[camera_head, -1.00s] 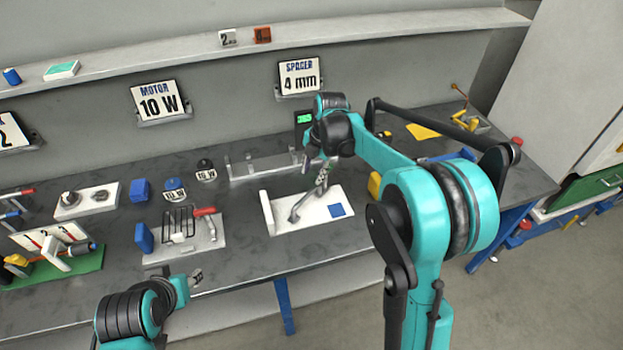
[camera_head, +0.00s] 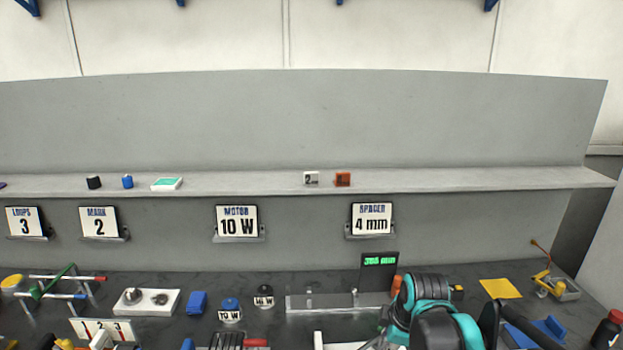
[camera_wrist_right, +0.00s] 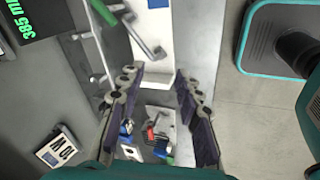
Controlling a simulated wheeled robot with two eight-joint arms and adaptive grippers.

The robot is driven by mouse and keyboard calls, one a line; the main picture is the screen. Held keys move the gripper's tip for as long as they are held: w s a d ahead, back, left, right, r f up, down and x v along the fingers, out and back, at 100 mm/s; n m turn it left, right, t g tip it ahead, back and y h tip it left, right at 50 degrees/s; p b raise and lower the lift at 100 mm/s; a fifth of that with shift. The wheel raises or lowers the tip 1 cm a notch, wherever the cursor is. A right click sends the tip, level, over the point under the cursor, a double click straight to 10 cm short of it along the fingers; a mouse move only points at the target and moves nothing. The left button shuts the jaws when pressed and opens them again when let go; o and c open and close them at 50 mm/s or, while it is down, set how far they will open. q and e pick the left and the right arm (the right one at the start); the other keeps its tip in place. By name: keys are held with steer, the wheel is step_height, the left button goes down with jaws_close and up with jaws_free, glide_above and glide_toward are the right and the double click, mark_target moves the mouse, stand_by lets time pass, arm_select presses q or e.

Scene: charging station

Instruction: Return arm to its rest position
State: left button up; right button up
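My right arm (camera_head: 430,310) shows at the bottom right of the head view, over the bench's front part. In the right wrist view my right gripper (camera_wrist_right: 158,110) has its two dark fingers spread well apart. Nothing is held between them; bench items show beyond the gap. A white plate (camera_wrist_right: 155,20) with a bent metal piece (camera_wrist_right: 148,42) lies past the fingertips. My left arm and left gripper are outside both current views.
The bench holds a green-lit display (camera_head: 379,262), a metal rail (camera_head: 320,302), blue block (camera_head: 197,302), labelled cylinders (camera_head: 230,310) and a yellow sheet (camera_head: 500,288). Placards such as the spacer sign (camera_head: 371,218) hang below the shelf (camera_head: 440,182). A dark bottle (camera_head: 607,330) stands far right.

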steer(key=s+f+m+t, duration=0.3)
steer(key=s+m, duration=1.1)
steer(key=s, duration=0.1)
steer(key=shift+s+d+m+h, duration=0.15)
steer(key=shift+m+h, duration=0.15)
steer(key=shift+m, duration=0.1)
